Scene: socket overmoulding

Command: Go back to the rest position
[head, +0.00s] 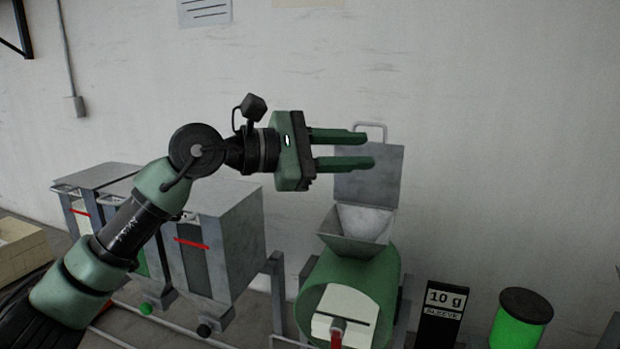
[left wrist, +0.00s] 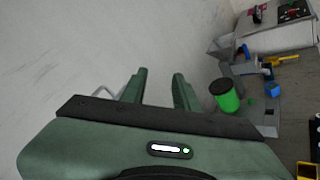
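My left gripper (head: 372,149) is raised in front of the wall, with its two green fingers apart and nothing between them. The fingers point right in the head view, in front of the upright grey lid of a hopper (head: 345,243). In the left wrist view the left gripper (left wrist: 160,80) also shows its fingers apart and empty. The hopper sits on a green machine (head: 385,268) below the gripper. My right gripper is not in view.
Grey metal bins (head: 236,240) with red marks stand below my left arm. A "10 g" sign (head: 444,312) and a green container with a dark lid (head: 518,322) stand at lower right. The wall behind is bare around the gripper, with papers (head: 205,11) above.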

